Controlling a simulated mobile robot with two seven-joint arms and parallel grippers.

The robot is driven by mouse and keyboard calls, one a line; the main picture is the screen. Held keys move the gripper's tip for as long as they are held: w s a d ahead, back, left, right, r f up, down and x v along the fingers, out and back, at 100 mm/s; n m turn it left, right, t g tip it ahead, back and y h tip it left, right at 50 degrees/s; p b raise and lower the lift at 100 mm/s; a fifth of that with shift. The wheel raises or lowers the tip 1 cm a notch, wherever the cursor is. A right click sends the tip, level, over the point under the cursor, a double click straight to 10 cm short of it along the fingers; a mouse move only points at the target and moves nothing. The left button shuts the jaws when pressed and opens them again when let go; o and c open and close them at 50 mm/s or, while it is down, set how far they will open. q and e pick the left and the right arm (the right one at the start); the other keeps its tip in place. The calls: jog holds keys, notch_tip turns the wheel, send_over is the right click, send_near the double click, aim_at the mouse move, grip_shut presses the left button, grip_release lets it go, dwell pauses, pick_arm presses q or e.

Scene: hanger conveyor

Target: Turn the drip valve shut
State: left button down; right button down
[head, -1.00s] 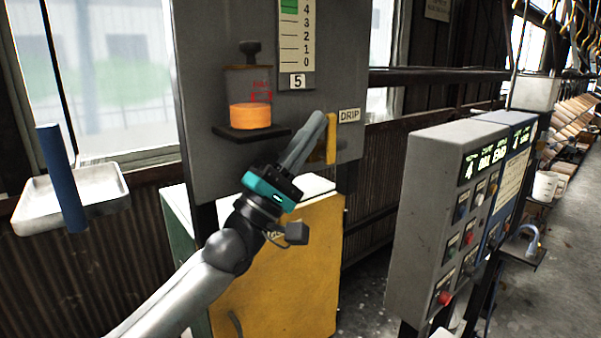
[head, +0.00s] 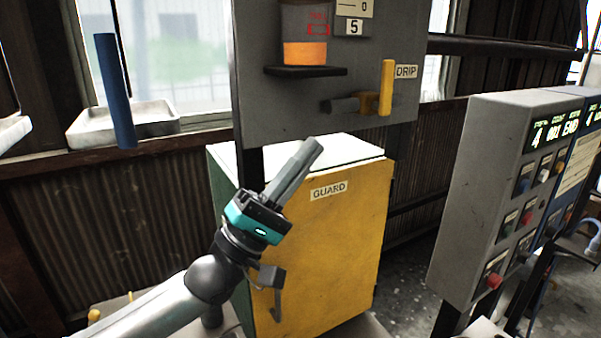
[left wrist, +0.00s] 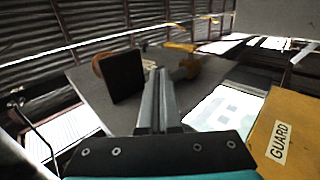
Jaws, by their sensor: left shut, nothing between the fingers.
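The drip valve's yellow lever (head: 387,88) stands upright on the grey panel (head: 300,110), beside the DRIP label (head: 406,71). A dark pipe stub runs left from the lever's base. In the left wrist view the yellow valve (left wrist: 188,66) shows just past the fingertips, to their right. My left gripper (head: 312,147) is shut and empty, below and left of the valve and apart from it in the head view. The gripper also shows shut in the left wrist view (left wrist: 158,75). My right gripper is not in view.
A yellow GUARD cabinet (head: 330,240) stands below the panel. An orange-filled cup (head: 305,52) sits on a dark shelf (head: 305,71) left of the valve. A control box (head: 500,190) with buttons stands at right. A white tray (head: 150,122) and blue post (head: 115,90) are at left.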

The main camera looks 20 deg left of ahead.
pick_arm(q)
jog(key=shift+s+a+f, duration=0.2)
jog(key=shift+s+f, duration=0.05)
jog(key=shift+f, duration=0.1)
